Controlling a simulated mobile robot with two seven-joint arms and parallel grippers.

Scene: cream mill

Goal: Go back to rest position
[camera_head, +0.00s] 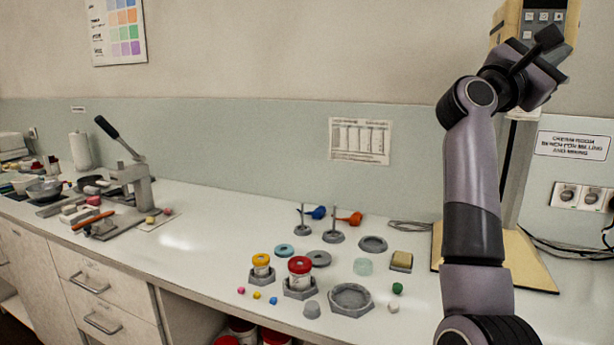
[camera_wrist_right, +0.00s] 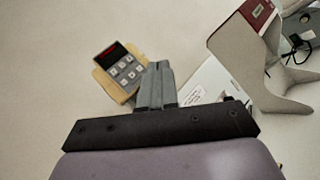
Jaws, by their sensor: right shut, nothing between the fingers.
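My right arm (camera_head: 470,170) rises from the bottom right of the head view, with its elbow bent up. My right gripper (camera_head: 540,48) is raised high in front of the cream machine's keypad head. In the right wrist view its grey fingers (camera_wrist_right: 157,75) are together, with nothing between them. My left arm and gripper are not in view.
The cream machine (camera_head: 567,15) stands at the right on a yellowish base (camera_head: 525,262). Jars, including a red-lidded jar (camera_head: 299,266), rings and small pieces cover the bench below. A lever press (camera_head: 135,180) stands at left. The bench between is mostly clear.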

